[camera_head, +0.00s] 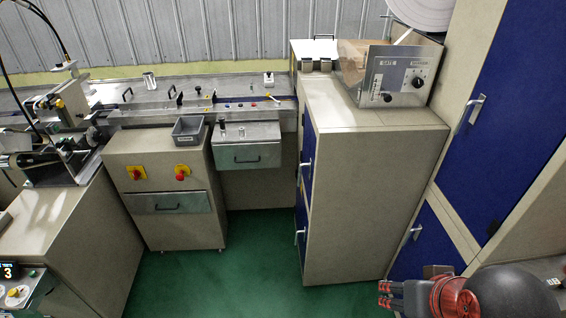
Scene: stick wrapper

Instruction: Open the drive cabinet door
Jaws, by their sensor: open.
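Several blue cabinet doors with pale handles are in view, and I cannot tell which belongs to the drive cabinet. The beige middle cabinet (365,200) has an upper blue door (308,135) and a lower blue door (301,212) on its left side, both seen edge-on. The tall right cabinet has a large upper blue door (510,130) with a handle (474,108), and a lower blue door (428,243) with a handle (415,232). All look shut. My gripper (383,295) is at the bottom right, open, pointing left, apart from every handle.
A control box (393,75) with knobs stands on the middle cabinet. A long machine bench (240,93) runs along the back, with drawers and a grey bin (188,130). A beige unit (75,235) is at left. The green floor (235,280) is clear in the middle.

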